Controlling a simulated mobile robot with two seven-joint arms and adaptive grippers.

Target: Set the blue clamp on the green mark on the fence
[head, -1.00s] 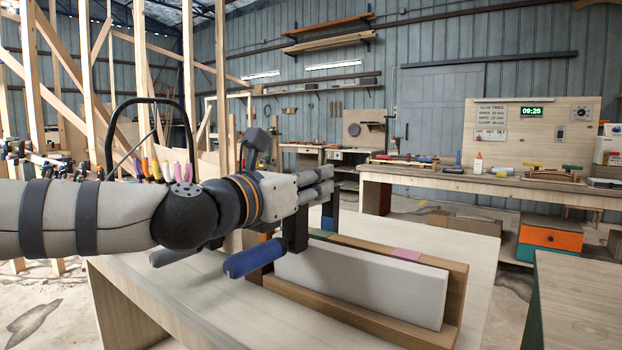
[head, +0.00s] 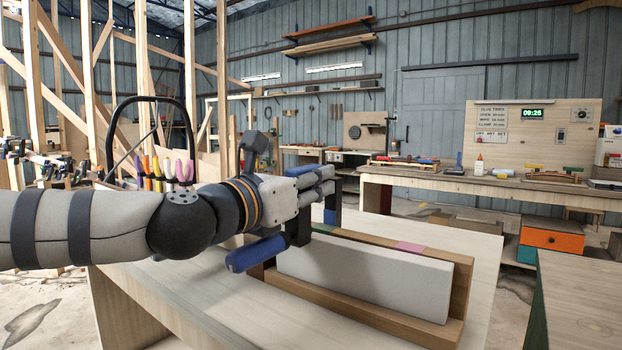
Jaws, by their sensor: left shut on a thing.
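The blue clamp (head: 258,252) has a blue handle, dark jaws and a blue pad. The clamp is at the left part of the fence (head: 455,285), a wooden rail behind a pale upright board (head: 365,275). Its front dark jaw hangs on the near side of the board; the blue pad shows at the far side. The green mark (head: 322,228) is a small patch on the fence's top edge, partly hidden by the clamp. I cannot tell whether the clamp touches the fence. My right gripper is out of view.
A pink mark (head: 410,247) lies farther right along the fence top. The light table (head: 480,240) is bare around the fence. Another bench top (head: 580,290) is at the right. A rack of colourful-handled tools (head: 165,175) stands behind my left arm.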

